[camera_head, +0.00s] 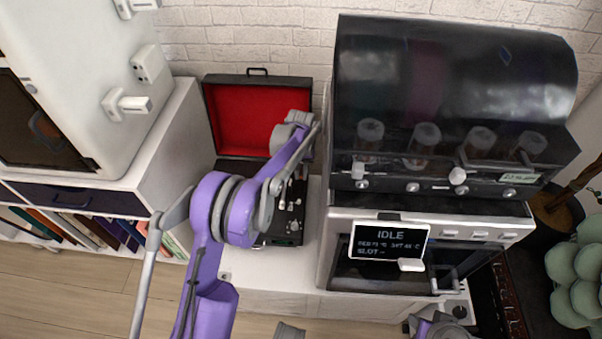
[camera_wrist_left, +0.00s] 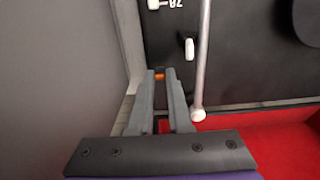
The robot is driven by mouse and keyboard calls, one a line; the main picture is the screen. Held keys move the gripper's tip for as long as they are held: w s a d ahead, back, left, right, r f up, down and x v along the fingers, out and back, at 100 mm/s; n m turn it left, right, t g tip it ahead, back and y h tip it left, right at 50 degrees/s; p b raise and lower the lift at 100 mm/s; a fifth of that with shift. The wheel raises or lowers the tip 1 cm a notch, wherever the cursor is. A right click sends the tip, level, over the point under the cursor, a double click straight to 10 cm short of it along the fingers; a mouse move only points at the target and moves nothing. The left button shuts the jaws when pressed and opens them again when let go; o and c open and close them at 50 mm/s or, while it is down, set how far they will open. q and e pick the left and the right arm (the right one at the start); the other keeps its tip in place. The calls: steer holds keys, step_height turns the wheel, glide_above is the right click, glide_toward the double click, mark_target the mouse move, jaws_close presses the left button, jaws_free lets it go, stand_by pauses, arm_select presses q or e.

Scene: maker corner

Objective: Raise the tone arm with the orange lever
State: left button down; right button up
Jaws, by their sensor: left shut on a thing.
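The record player is a black case with a red-lined lid (camera_head: 258,115) standing open, against the wall in the head view. Its black deck (camera_wrist_left: 250,60) fills much of the left wrist view. The tone arm (camera_wrist_left: 202,60) is a pale rod running down that view, right of my fingers and apart from them. My left gripper (camera_wrist_left: 161,74) is shut on the orange lever (camera_wrist_left: 159,75), of which only a small orange bit shows between the fingertips. In the head view my purple left arm covers part of the deck and hides the lever.
A dark-hooded machine (camera_head: 440,90) with a screen reading IDLE (camera_head: 388,240) stands close on the right. A white cabinet (camera_head: 80,80) is on the left, above a shelf of books (camera_head: 100,230). White knobs (camera_wrist_left: 190,48) sit near the tone arm.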

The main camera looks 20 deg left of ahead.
arm_select(q)
steer(key=shift+w+a+g+h+b, duration=0.2)
steer(key=shift+w+g+h+b, duration=0.15)
steer(key=shift+w+g, duration=0.55)
steer(key=shift+s+f+g+b, duration=0.1)
steer(key=shift+f+g+b, duration=0.05)
steer(key=shift+g+b, duration=0.2)
steer(key=b, duration=0.2)
steer(key=g+b, duration=0.1)
steer(key=b, duration=0.1)
steer(key=shift+w+a+f+h+b, duration=0.1)
steer(key=shift+w+h+b, duration=0.15)
steer(key=shift+w+b, duration=0.1)
steer(key=shift+s+g+b, duration=0.15)
steer(key=shift+g+b, duration=0.1)
steer(key=shift+b, duration=0.1)
steer(key=shift+r, duration=0.2)
steer(key=c, duration=0.8)
jaws_free()
steer(key=shift+s+r, duration=0.1)
steer(key=shift+c, duration=0.2)
